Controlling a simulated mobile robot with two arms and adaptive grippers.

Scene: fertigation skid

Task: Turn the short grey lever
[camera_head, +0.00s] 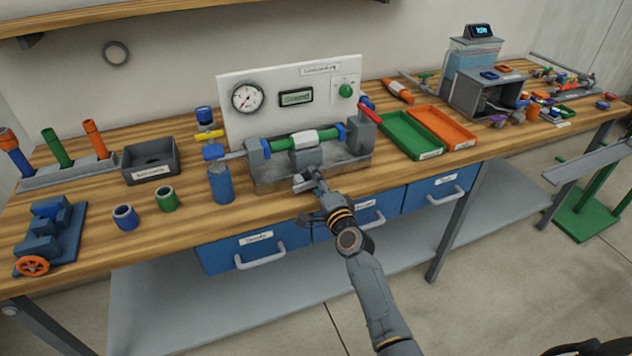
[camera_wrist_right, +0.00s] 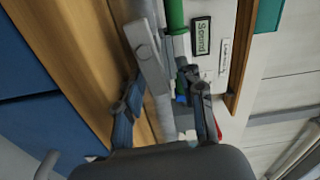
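The skid's grey base (camera_head: 267,180) stands on the bench in front of a white panel (camera_head: 235,130). A grey block (camera_head: 307,158) sits under the green pipe (camera_head: 314,138). In the right wrist view a grey bar with a hexagonal bolt head (camera_wrist_right: 146,51) looks like the short grey lever; I cannot pick it out surely in the head view. My right gripper (camera_head: 309,181) is at the skid's front edge. Its two fingers (camera_wrist_right: 168,108) are spread, with the bar ahead of and between them, apparently not gripped. My left gripper is not in view.
A red handle (camera_head: 370,106) is on the skid's right, a yellow handle (camera_head: 209,135) on its left. A blue cylinder (camera_head: 221,185) stands left of the base. Green (camera_head: 434,154) and orange (camera_head: 467,142) trays lie right. Drawers (camera_head: 240,252) are below the bench.

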